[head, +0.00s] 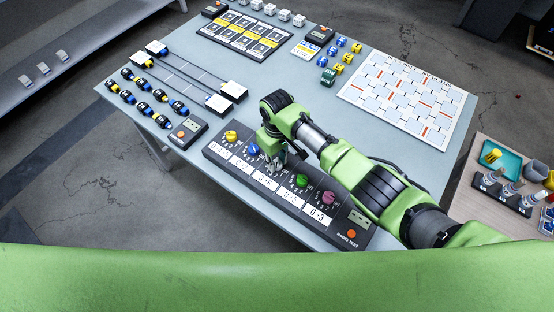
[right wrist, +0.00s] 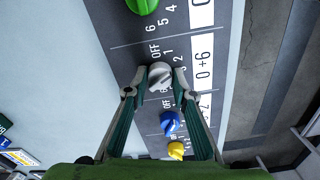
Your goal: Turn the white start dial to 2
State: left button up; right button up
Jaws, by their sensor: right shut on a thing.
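The white dial (right wrist: 160,76) sits on the dark dial panel (head: 218,152), beside a white label reading 0+6. In the right wrist view my right gripper (right wrist: 160,80) has its two fingertips on either side of the dial, shut on it. In the head view the right gripper (head: 278,163) reaches down onto the panel between the blue dial (head: 253,149) and the green dial (head: 301,181), and it mostly hides the white dial. OFF and number marks ring the dial; I cannot tell which mark it points to. My left gripper is not in view.
A yellow dial (head: 231,136) and a pink dial (head: 328,198) sit at the panel's ends. The table (head: 330,112) also holds sensors on rails, a board of white tiles (head: 405,98) and small coloured cubes (head: 341,43). A side table with a teal tray (head: 508,164) stands at right.

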aim_at(277, 162)
jog(key=o, duration=1.1)
notch_tip(277, 162, up, 12)
jog(key=shift+f, duration=0.1)
jog(key=shift+s, duration=0.1)
